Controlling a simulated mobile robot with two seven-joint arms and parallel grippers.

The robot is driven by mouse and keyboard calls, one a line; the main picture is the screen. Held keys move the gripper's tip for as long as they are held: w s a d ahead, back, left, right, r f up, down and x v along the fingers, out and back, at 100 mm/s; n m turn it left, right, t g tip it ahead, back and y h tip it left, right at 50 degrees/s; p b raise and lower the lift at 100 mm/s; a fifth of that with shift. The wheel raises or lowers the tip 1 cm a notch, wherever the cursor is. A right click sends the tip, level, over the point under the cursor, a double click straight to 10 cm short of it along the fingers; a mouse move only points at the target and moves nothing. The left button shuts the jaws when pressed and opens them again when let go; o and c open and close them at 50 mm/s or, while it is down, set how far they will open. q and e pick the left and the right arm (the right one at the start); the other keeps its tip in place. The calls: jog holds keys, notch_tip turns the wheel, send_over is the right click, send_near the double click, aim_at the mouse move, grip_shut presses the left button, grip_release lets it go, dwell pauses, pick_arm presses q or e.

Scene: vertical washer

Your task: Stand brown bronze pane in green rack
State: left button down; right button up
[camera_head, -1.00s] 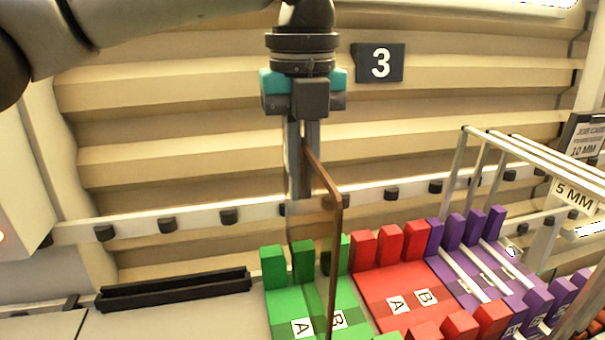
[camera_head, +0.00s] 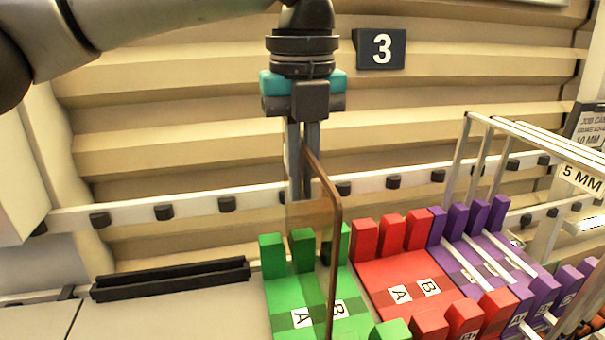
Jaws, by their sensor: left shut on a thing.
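The brown bronze pane (camera_head: 318,220) is a thin, see-through sheet, seen almost edge-on. It stands upright in front of the green rack (camera_head: 282,290), which has upright green blocks and slots marked A and B. My left gripper (camera_head: 304,190) points down and is shut on the pane's upper part. The pane overlaps the rack's slot B side in the picture. Its lower end runs out at the bottom of the frame, so I cannot tell whether it touches the rack. My right gripper is not in view.
A red rack (camera_head: 385,275) stands directly right of the green one, then a purple rack (camera_head: 475,270) holding pale panes. A black slotted bar (camera_head: 170,280) lies on the grey surface at left. A rail with black knobs (camera_head: 227,204) runs behind.

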aim_at(303, 141)
pick_arm(q)
jog(key=shift+f+b, duration=2.4)
jog(key=shift+f, duration=0.35)
jog(key=shift+f+b, duration=0.65)
jog(key=shift+f, duration=0.05)
jog(key=c, duration=1)
grip_release()
jog(key=shift+o, duration=0.4)
jog(key=shift+f, duration=0.15)
notch_tip(303, 141, up, 14)
jog(key=shift+r+p, duration=0.2)
jog(key=shift+p, duration=0.8)
jog(key=shift+r, duration=0.55)
